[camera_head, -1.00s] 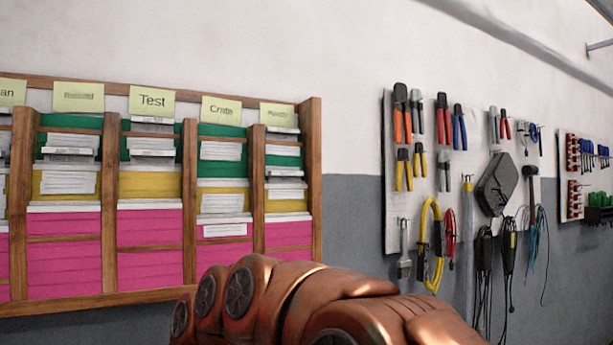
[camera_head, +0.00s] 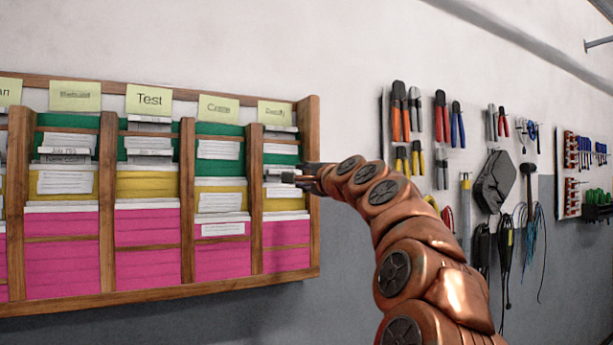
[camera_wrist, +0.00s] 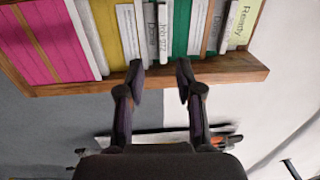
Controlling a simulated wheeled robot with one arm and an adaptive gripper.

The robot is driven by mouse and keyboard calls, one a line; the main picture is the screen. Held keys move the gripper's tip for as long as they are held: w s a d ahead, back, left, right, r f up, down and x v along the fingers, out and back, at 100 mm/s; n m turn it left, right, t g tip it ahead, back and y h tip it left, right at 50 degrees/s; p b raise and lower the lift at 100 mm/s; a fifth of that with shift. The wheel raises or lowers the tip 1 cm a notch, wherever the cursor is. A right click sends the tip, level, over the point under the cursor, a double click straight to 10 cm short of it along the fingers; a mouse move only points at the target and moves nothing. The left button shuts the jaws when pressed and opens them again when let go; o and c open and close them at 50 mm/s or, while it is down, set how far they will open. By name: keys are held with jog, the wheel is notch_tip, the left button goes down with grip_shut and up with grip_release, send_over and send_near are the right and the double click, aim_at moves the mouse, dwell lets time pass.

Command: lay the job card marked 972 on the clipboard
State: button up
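The wrist view shows a white card (camera_wrist: 164,28) with small print that seems to read Job 972. It stands in a green part of the wooden rack (camera_head: 312,148), in the column under the label Ready (camera_wrist: 240,22). My gripper (camera_wrist: 160,74) is open in the wrist view, its two dark fingers apart at the rack's edge with the card beyond the gap between them. In the head view my gripper (camera_head: 285,177) is at the rack's rightmost column, partly covering the cards there. I cannot tell whether it touches anything. No clipboard is in view.
The rack's columns hold pink, yellow and green folders with white cards; another column is labelled Test (camera_head: 149,99). Wooden dividers (camera_head: 256,200) stand close to my gripper. A tool board (camera_head: 430,180) hangs on the wall to the right.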

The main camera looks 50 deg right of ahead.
jog(key=p+x, duration=0.4)
jog(key=x, duration=0.7)
jog(key=shift+s+d+r, duration=0.2)
jog(key=shift+d, duration=0.05)
dwell(0.4)
grip_shut()
dwell(0.4)
